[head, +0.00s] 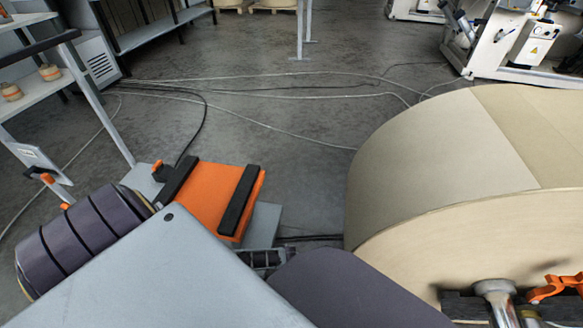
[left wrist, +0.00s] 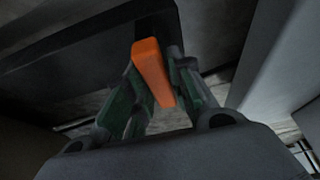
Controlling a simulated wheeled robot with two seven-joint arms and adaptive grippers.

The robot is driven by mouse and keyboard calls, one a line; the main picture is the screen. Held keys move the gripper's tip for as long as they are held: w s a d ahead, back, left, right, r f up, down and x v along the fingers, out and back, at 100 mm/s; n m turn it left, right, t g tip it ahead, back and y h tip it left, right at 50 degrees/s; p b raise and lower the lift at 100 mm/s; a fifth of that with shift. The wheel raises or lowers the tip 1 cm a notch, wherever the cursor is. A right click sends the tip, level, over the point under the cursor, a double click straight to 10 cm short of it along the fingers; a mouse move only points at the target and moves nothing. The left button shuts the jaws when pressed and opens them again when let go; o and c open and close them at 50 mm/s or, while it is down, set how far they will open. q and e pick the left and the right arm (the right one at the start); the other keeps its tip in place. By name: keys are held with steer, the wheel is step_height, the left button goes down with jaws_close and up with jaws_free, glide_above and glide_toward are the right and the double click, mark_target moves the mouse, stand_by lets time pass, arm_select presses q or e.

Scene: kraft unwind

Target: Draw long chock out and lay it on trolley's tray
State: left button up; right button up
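In the left wrist view, the fingers of my left gripper (left wrist: 158,88) stand on both sides of an orange grip piece (left wrist: 152,70) and appear closed against it. A long dark bar (left wrist: 70,55) runs behind this piece and looks like the long chock; how the two join is hard to see. In the head view, my left gripper and the chock are hidden. An orange tray (head: 205,197) with two black strips, apparently the trolley's, sits at left centre, partly covered by my grey arm part. My right gripper is not in view.
A big kraft paper roll (head: 440,170) fills the right side, with a metal shaft end (head: 497,290) and an orange clamp (head: 553,288) at its near face. A shelf rack (head: 40,90) stands at left. Cables cross the open floor (head: 270,100). A white machine (head: 515,45) stands at the back right.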

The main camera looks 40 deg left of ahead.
arm_select(q)
steer(key=o, duration=0.3)
steer(key=shift+r, duration=0.1)
steer(key=shift+d, duration=0.1)
steer(key=shift+v, duration=0.9)
steer(key=v, duration=1)
steer(key=shift+s+d, duration=0.1)
stand_by(0.7)
